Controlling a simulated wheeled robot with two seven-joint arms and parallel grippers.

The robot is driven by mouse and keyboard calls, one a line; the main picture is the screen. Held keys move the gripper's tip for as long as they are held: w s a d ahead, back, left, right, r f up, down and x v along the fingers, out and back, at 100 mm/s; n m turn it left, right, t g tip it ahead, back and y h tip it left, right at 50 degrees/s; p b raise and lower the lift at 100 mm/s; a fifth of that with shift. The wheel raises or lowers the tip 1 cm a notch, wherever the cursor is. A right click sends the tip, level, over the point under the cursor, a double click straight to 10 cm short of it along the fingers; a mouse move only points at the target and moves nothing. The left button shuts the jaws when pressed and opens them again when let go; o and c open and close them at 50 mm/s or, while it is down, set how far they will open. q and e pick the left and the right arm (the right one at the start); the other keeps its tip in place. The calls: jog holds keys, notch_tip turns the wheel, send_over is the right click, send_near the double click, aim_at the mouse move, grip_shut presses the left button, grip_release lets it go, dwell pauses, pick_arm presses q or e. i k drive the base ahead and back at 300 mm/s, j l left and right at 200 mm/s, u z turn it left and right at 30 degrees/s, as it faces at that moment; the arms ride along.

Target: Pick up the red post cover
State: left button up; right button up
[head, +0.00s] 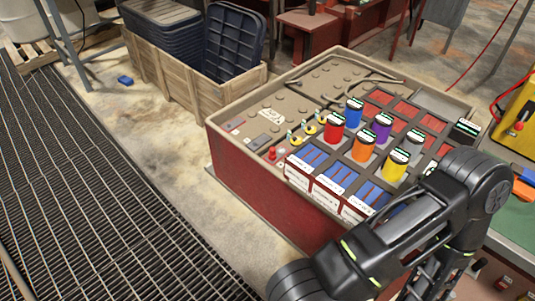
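A red can-like cylinder (334,126) stands upright on the top of the large red-sided unit, at the left of a group of coloured cylinders. A much smaller red piece (273,153) sits left of it, near the unit's left edge. I cannot tell for certain which of the two is the red post cover. A black arm of mine crosses the lower right of the head view, over the unit's near right corner. Its fingertips do not show, and no other gripper shows. Nothing visible touches either red piece.
Blue (354,111), purple (381,126), orange (363,146) and yellow (395,165) cylinders crowd the red one. The red-sided unit (265,195) stands beside a wooden crate (175,85) of dark bins. A floor grating (85,205) lies left. A yellow case (518,120) is at right.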

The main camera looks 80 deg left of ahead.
aim_at(272, 155)
jog(key=u, duration=2.75)
jog(key=i+j+z, duration=0.45)
jog(key=z, duration=0.15)
jog(key=i+j+z, duration=0.3)
jog(key=j+z, duration=0.35)
jog(key=i+j+z, duration=0.3)
jog(key=j+z, duration=0.3)
jog(key=j, duration=0.15)
jog(key=j+z, duration=0.3)
jog(key=k+j, duration=0.05)
jog(key=j, duration=0.05)
